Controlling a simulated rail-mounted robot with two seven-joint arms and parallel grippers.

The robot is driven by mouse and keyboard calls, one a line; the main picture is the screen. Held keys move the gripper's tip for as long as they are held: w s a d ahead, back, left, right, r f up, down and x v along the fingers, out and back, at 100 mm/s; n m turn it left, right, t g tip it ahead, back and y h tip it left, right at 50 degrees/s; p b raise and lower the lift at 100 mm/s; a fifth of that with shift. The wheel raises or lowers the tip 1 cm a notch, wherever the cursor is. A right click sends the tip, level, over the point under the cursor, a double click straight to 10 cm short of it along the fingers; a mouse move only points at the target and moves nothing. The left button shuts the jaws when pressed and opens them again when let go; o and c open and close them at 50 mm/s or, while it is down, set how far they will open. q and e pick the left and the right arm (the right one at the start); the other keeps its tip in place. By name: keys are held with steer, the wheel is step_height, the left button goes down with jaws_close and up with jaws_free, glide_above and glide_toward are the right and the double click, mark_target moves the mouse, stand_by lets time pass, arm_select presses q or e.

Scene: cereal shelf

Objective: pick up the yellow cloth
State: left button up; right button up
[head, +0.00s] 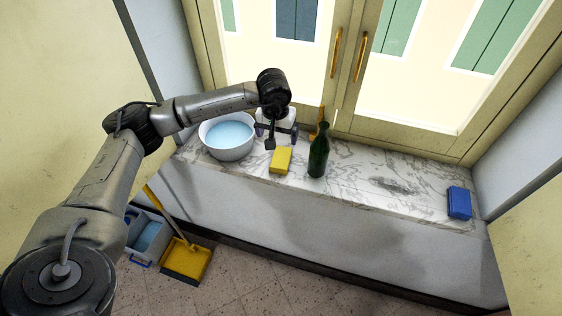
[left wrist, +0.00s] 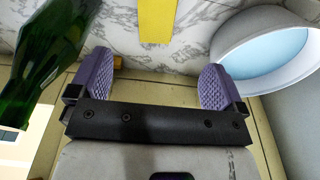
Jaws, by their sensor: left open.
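The yellow cloth (head: 280,161), a small folded-looking block, lies near the front edge of the marble ledge, between the white bowl and the green bottle. It also shows at the top of the left wrist view (left wrist: 158,20), cut off by the frame edge. My left gripper (head: 282,137) is open and empty just behind and above the cloth. In the left wrist view its purple-padded fingers (left wrist: 155,84) are wide apart, with the cloth beyond them and not between them. My right gripper is not in view.
The green bottle (head: 318,152) stands close to the cloth's right. The white bowl (head: 231,153) of blue liquid is at its left. A blue block (head: 459,203) lies at the ledge's right end. Cupboard doors (head: 408,80) rise behind. The ledge's right-middle is clear.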

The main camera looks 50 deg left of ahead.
arm_select(q)
glide_above(281, 157)
steer(key=s, duration=0.1)
steer(key=f, duration=0.7)
steer(key=shift+s+d+f, duration=0.1)
steer(key=shift+d+f, duration=0.1)
steer(key=shift+f, duration=0.15)
steer(key=shift+w+a+f, duration=0.1)
steer(key=shift+w+f, duration=0.1)
steer(key=shift+f, duration=0.65)
steer(key=shift+w+f, duration=0.2)
steer(key=shift+f, duration=0.7)
steer(key=shift+w+a+f, duration=0.1)
steer(key=shift+w+f, duration=0.1)
steer(key=shift+f, duration=0.65)
steer(key=c, duration=1)
step_height(281, 157, up, 10)
steer(key=shift+r, duration=0.1)
steer(key=o, duration=0.4)
steer(key=shift+c, duration=0.2)
steer(key=c, duration=0.3)
